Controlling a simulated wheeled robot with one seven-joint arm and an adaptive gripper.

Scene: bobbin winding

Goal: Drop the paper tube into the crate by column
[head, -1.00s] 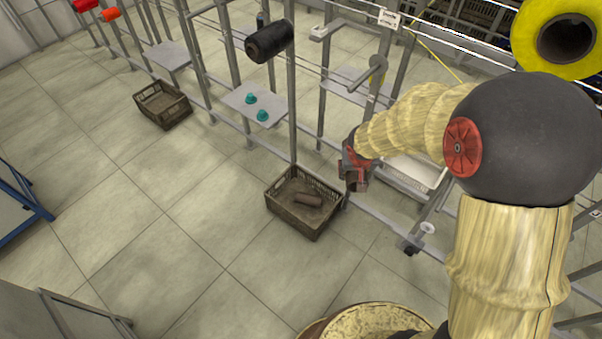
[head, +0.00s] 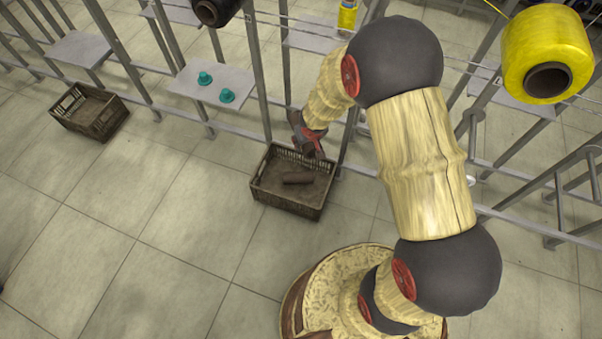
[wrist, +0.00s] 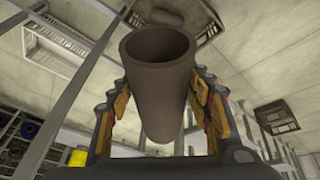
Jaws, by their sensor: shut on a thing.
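A brown paper tube (wrist: 158,90) fills the middle of the wrist view, its open end facing up in the picture. My gripper (wrist: 158,115) is shut on it, one finger on each side. In the head view my gripper (head: 308,148) is at the back edge of the brown crate (head: 288,206) by the column (head: 258,80); its height over the rim is hard to tell. Another brown tube (head: 298,177) lies on its side in that crate. The crate also shows behind the held tube in the wrist view (wrist: 137,14).
A second brown crate (head: 92,115) stands on the floor at the left. A small shelf (head: 205,78) holds two teal cones (head: 205,78). Frame posts and rails run behind the crate. A yellow bobbin (head: 548,50) hangs at upper right. Floor left of the crate is clear.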

